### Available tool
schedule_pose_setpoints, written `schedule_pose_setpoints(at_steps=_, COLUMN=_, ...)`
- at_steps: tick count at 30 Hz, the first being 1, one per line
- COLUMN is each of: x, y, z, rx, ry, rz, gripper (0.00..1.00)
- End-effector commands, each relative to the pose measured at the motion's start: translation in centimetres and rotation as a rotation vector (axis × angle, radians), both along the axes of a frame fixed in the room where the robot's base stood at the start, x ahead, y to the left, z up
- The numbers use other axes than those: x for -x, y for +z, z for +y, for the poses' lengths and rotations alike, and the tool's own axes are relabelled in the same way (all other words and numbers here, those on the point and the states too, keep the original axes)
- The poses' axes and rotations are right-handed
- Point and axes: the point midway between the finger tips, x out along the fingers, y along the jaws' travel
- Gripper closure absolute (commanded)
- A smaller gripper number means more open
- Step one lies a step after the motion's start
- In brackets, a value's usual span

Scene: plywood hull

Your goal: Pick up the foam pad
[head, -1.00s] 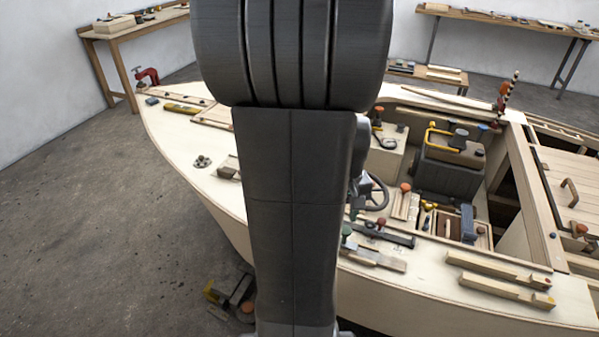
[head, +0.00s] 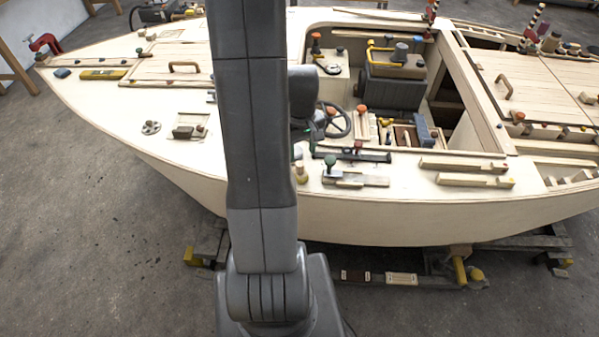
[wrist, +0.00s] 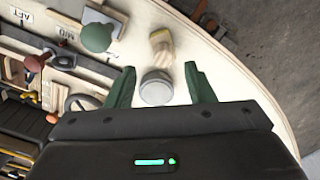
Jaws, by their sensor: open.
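My gripper (wrist: 160,70) is open in the wrist view, with its two green fingers apart. A pale grey round piece (wrist: 156,88) shows between the fingers, and I cannot tell whether it is the foam pad or whether they touch it. A tan and yellow block (wrist: 161,45) lies just beyond the fingertips; in the head view it (head: 300,173) stands near the hull's edge. In the head view my arm hides much of the gripper and the deck behind it. No other thing can be clearly told as the foam pad.
The steering wheel (head: 335,120) is nearby. The pale hull edge (head: 420,205) drops to the floor. The foredeck (head: 110,110) has bare room.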

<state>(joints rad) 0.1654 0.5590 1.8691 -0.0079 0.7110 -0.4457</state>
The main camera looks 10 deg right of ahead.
Motion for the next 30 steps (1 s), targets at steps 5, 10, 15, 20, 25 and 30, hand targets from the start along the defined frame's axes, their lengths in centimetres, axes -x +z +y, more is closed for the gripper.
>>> schedule_pose_setpoints(at_steps=5, x=0.0, y=-1.0, z=0.0, rx=0.0, ry=0.0, rz=0.001, gripper=0.52)
schedule_pose_setpoints(at_steps=10, x=0.0, y=-2.0, z=0.2, rx=0.0, ry=0.0, rz=0.003, gripper=0.52)
schedule_pose_setpoints(at_steps=15, x=-0.1, y=-4.0, z=0.5, rx=-0.001, ry=0.001, rz=0.004, gripper=0.52)
schedule_pose_setpoints(at_steps=20, x=-0.2, y=-5.6, z=0.5, rx=-0.001, ry=0.0, rz=0.001, gripper=0.52)
schedule_pose_setpoints(at_steps=25, x=-0.2, y=-6.2, z=0.5, rx=0.0, ry=0.0, rz=-0.002, gripper=0.52)
schedule_pose_setpoints(at_steps=30, x=-0.2, y=-6.2, z=0.5, rx=0.0, ry=0.0, rz=-0.002, gripper=0.52)
